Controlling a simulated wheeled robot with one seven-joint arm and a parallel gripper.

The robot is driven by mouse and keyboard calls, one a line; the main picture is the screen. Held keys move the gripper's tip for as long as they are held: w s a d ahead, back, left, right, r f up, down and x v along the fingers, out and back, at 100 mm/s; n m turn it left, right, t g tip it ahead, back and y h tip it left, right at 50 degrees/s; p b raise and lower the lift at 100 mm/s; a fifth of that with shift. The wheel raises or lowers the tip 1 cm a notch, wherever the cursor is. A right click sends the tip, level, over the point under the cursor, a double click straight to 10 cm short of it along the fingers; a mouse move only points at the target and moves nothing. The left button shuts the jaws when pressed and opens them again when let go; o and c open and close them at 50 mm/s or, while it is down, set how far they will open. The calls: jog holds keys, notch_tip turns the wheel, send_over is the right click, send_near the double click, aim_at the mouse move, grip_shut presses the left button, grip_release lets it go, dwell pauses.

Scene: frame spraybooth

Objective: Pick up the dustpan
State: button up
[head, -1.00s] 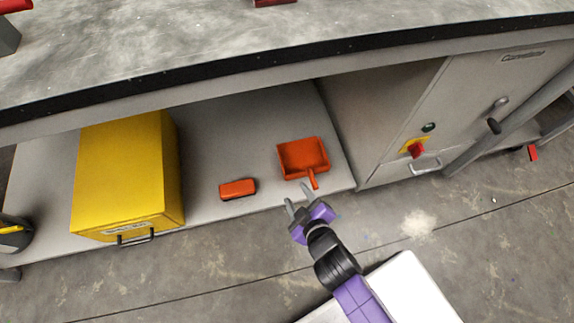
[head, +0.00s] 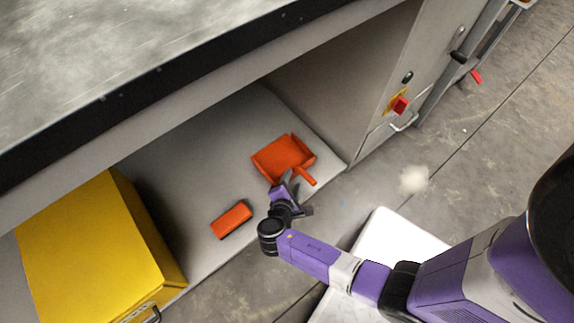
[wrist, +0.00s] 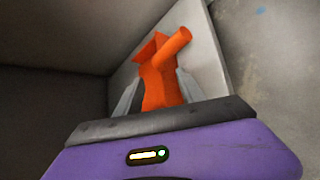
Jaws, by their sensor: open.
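The orange dustpan (head: 283,157) lies on the low grey shelf under the workbench, its short handle pointing toward the shelf's front edge. My gripper (head: 288,180) is at the dustpan's near side, close to the handle. In the wrist view the dustpan (wrist: 160,82) shows between the two open grey fingers of my gripper (wrist: 155,92), with its handle rising toward the camera. I cannot tell whether the fingers touch it. The fingertips are partly hidden behind the dustpan in the wrist view.
An orange brush-like block (head: 231,219) lies on the shelf left of my gripper. A yellow box (head: 95,250) stands farther left. A grey cabinet (head: 350,75) closes the shelf on the right, and the workbench top (head: 130,60) overhangs it. A pale dust pile (head: 413,180) is on the floor.

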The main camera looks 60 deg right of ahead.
aim_at(296, 176)
jog(key=b+x, duration=0.1)
jog(key=x, duration=0.1)
jog(key=b+x, duration=0.1)
jog(key=x, duration=0.1)
jog(key=shift+s+d+f, duration=0.15)
jog(key=shift+d+f, duration=0.1)
jog(key=shift+d+f+b, duration=0.15)
jog(key=shift+d+b, duration=0.25)
jog(key=shift+d, duration=0.1)
grip_shut()
